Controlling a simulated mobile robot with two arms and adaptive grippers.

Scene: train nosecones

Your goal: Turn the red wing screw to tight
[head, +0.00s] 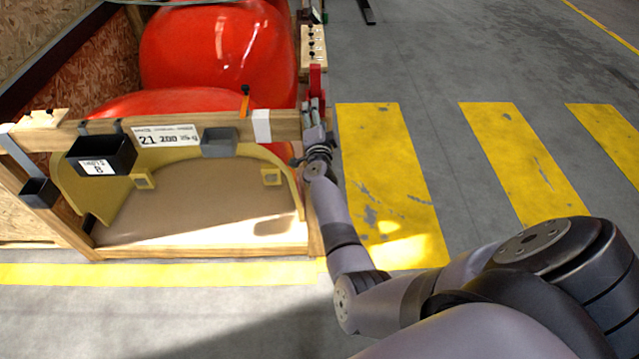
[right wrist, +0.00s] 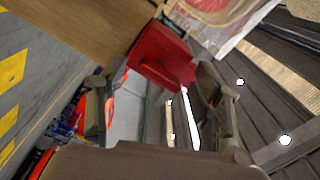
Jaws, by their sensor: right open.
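The red wing screw (head: 315,78) stands at the right front corner of the wooden crate in the head view. In the right wrist view the red wing screw (right wrist: 162,55) shows as a broad red piece just beyond the fingers. My right gripper (head: 313,108) is at that corner, just in front of the red piece. In the wrist view the fingers of the right gripper (right wrist: 158,100) are apart, with the red piece between and beyond their tips. I cannot tell whether they touch it. The screw's shaft is hidden. My left gripper is not in view.
The wooden crate (head: 205,253) holds large red nosecones (head: 215,45). On its front are a black bin (head: 102,155), a number label (head: 167,136) and an orange piece (head: 245,102) with a black knob. The striped floor (head: 390,160) to the right is clear.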

